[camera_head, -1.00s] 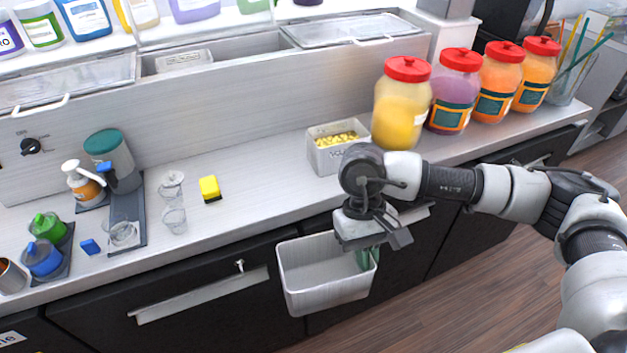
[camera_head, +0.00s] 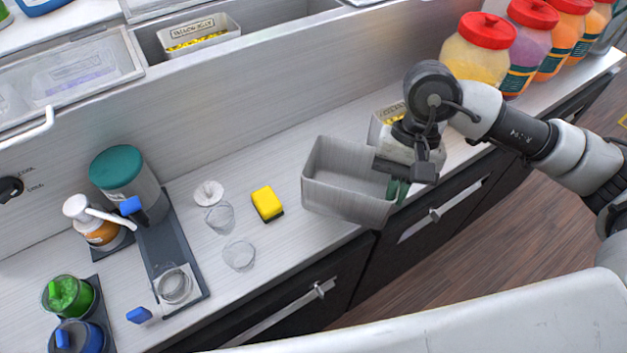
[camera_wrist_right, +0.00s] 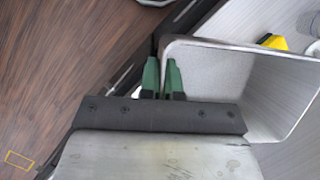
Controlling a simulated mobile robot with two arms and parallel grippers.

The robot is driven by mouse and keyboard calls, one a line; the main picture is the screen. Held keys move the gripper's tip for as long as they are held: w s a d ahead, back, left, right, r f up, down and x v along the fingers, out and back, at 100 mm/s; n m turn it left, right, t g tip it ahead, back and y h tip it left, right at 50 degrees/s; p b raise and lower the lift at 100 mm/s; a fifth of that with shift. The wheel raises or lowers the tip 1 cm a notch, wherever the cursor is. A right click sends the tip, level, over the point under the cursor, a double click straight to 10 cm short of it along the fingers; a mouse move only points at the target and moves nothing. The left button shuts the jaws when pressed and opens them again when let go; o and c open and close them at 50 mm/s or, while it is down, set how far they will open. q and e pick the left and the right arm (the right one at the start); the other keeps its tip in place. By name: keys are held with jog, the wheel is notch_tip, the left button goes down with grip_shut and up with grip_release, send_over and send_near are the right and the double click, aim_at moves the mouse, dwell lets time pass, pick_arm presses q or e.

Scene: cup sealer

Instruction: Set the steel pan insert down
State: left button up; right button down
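The steel pan insert (camera_head: 335,203), an empty open grey box, is held over the front part of the counter, right of the yellow sponge. My right gripper (camera_head: 398,188) is at its right side. In the right wrist view its green fingertips (camera_wrist_right: 161,76) are shut on the wall of the pan insert (camera_wrist_right: 235,70). The pan looks slightly tilted, and its lower front edge lies near the counter's front edge. I cannot tell whether its base touches the counter. My left gripper is not in view.
The yellow sponge (camera_head: 267,203) and clear cups (camera_head: 239,255) stand left of the pan. A container with yellow pieces (camera_head: 380,127) is close behind it, partly hidden by my arm. Red-lidded jars (camera_head: 476,55) line the back right. Bare counter (camera_head: 300,150) shows behind the pan.

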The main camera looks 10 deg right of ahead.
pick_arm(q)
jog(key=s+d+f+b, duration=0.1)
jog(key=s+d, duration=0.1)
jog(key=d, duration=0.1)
pick_arm(e)
jog(key=s+d+r+m+t+y, duration=0.2)
jog(key=s+r+m, duration=0.15)
jog(key=m, duration=0.25)
jog(key=m+p, duration=0.2)
jog(key=p, duration=0.2)
send_over(348, 182)
jog(key=s+a, duration=0.1)
jog(key=s, duration=0.2)
jog(key=f, duration=0.5)
jog(key=shift+s, duration=0.2)
jog(key=shift+w+a+f, duration=0.1)
jog(key=shift+f, duration=0.2)
notch_tip(348, 182, down, 3)
jog(key=shift+f+p, duration=0.15)
jog(key=shift+p, duration=0.85)
jog(key=shift+f, duration=0.25)
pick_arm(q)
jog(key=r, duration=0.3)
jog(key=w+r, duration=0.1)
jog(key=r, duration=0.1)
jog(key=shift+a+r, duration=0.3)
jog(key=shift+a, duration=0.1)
